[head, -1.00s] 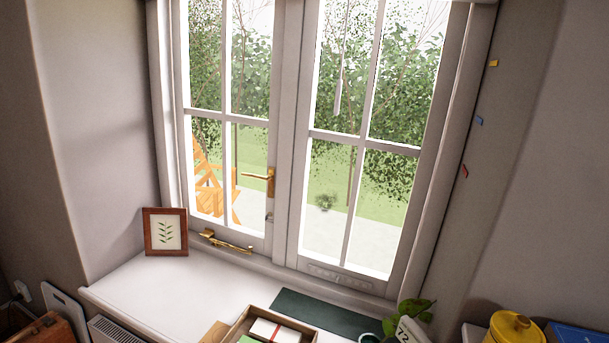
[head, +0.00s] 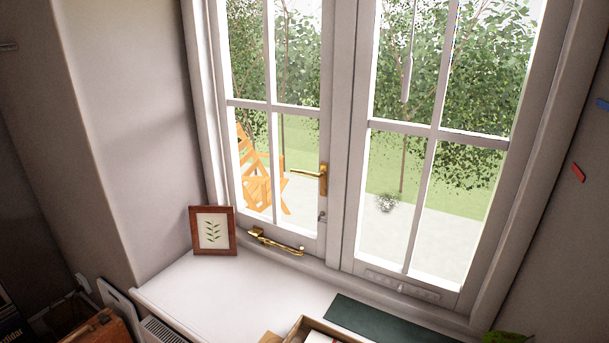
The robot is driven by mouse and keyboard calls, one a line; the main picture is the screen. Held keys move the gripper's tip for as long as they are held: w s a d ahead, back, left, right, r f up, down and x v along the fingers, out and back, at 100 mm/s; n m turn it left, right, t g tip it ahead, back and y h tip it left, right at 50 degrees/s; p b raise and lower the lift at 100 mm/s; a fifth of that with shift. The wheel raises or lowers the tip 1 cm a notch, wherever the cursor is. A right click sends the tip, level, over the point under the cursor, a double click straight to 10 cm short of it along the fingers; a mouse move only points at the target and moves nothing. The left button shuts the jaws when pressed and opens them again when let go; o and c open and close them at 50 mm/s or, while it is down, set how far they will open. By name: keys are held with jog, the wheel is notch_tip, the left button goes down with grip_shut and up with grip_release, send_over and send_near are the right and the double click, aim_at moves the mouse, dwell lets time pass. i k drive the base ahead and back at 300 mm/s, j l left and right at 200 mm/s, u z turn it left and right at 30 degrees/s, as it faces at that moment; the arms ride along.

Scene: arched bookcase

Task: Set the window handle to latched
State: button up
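The brass window handle (head: 314,177) is on the right stile of the left casement. Its lever lies about level and points left from an upright backplate. A brass stay (head: 275,242) lies along the bottom rail of the same casement. A small grey metal fitting (head: 322,217) sits below the handle. The left casement (head: 275,105) appears to be in its frame; I cannot tell if it is fully closed. My gripper is not in view.
A framed leaf picture (head: 213,231) stands at the left of the white sill (head: 225,288). A dark green mat (head: 380,321) and an open box (head: 312,330) are at the front. A plant's leaves (head: 505,338) show at the lower right. The sill's middle is clear.

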aim_at(322, 173)
jog(key=i+j+z, duration=0.1)
jog(key=i+j, duration=0.6)
jog(key=i, duration=0.25)
jog(key=i+j+z, duration=0.15)
jog(key=i+j, duration=0.65)
jog(key=i, duration=0.1)
